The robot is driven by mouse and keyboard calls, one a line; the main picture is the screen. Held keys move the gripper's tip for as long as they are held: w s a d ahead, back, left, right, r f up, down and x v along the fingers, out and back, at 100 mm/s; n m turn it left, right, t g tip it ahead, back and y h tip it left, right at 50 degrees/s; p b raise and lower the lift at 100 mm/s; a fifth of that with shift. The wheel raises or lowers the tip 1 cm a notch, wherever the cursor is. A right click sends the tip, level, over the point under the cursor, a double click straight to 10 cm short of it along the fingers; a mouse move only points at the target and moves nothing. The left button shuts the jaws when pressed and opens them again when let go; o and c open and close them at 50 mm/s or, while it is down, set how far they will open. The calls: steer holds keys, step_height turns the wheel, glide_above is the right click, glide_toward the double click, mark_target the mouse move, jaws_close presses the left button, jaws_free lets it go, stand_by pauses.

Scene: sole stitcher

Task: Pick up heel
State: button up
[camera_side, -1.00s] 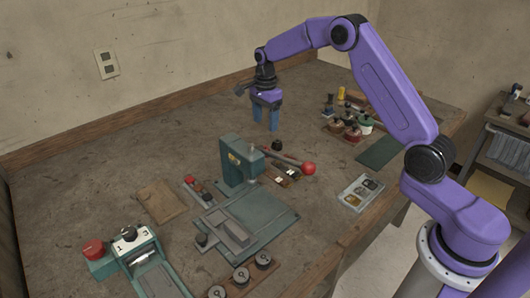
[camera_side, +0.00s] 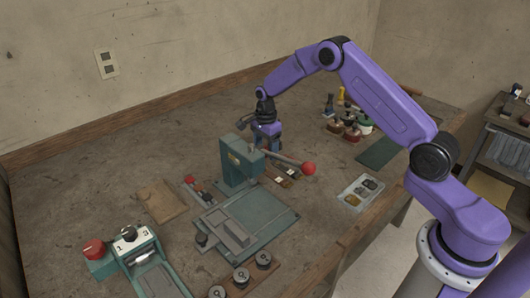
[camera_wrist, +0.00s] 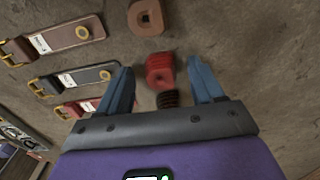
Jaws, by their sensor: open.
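In the wrist view, a red block (camera_wrist: 160,72) with a hole in its face lies between the blue fingertips of my gripper (camera_wrist: 161,68). A dark ribbed piece (camera_wrist: 168,99) shows just below it, also between the fingers. I cannot tell for certain which of these is the heel. My gripper is open, with gaps visible on both sides of the red block. In the side view my gripper (camera_side: 271,145) is low over the bench behind the green press (camera_side: 241,163), which partly hides it.
Brown, black and red buckled straps (camera_wrist: 62,38) lie left of the fingers in the wrist view. The press lever with its red knob (camera_side: 308,168) reaches close to my gripper. Bottles and jars (camera_side: 345,122) stand to the right. The bench behind is clear.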

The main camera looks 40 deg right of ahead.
steer(key=c, duration=1.1)
steer(key=shift+r, duration=0.1)
